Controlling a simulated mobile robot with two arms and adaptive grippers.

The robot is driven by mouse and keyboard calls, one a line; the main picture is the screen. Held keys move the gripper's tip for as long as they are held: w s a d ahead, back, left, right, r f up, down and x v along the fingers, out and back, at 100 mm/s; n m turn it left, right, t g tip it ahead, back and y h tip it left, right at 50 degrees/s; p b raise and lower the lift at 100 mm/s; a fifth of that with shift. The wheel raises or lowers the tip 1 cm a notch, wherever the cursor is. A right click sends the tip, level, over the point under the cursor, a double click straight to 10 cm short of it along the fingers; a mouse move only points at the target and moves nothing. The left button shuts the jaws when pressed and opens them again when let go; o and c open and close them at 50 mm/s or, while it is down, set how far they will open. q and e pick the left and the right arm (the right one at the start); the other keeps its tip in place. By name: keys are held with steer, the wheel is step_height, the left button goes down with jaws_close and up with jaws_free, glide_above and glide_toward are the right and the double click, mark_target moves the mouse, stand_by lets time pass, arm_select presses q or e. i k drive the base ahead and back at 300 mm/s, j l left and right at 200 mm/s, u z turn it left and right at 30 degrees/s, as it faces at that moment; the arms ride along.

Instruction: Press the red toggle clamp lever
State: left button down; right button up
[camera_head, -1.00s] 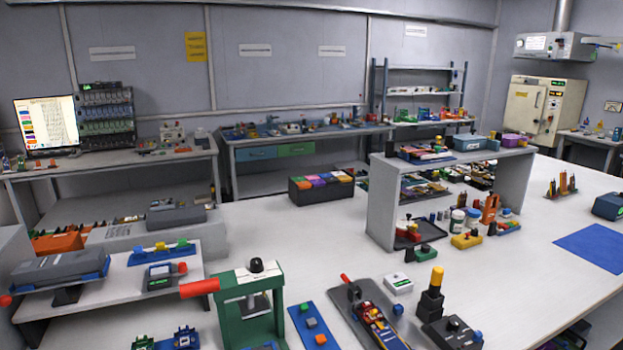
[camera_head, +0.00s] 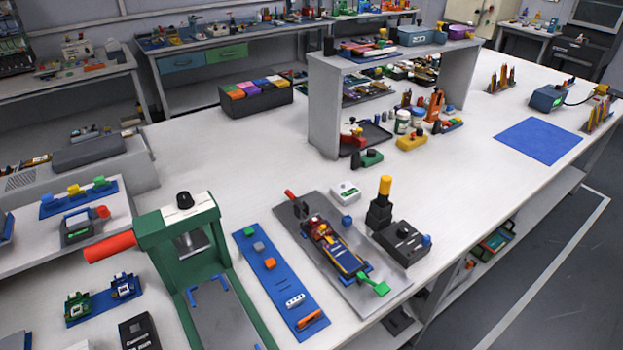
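A grey metal plate (camera_head: 365,293) lies on the white bench in the lower middle. At its far left corner stands a small dark clamp (camera_head: 300,209) with a short red lever (camera_head: 290,194) that sticks up and to the left. A long holder with a blue, red and yellow piece (camera_head: 335,248) lies along the plate. A green tab (camera_head: 377,288) is at the plate's near right end. Neither of my grippers is in view.
A green press (camera_head: 180,232) with a thick red handle (camera_head: 109,246) stands left of the plate. A blue strip (camera_head: 275,280) with small blocks lies between them. A black device (camera_head: 402,243) and a white box (camera_head: 345,191) stand beside the plate.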

mark_target(288, 193)
steer(key=i+l, duration=0.1)
steer(key=l, duration=0.35)
steer(key=i+l, duration=0.1)
steer(key=l, duration=0.85)
steer(key=i+l, duration=0.15)
steer(key=l, duration=0.3)
steer(key=u, duration=1.85)
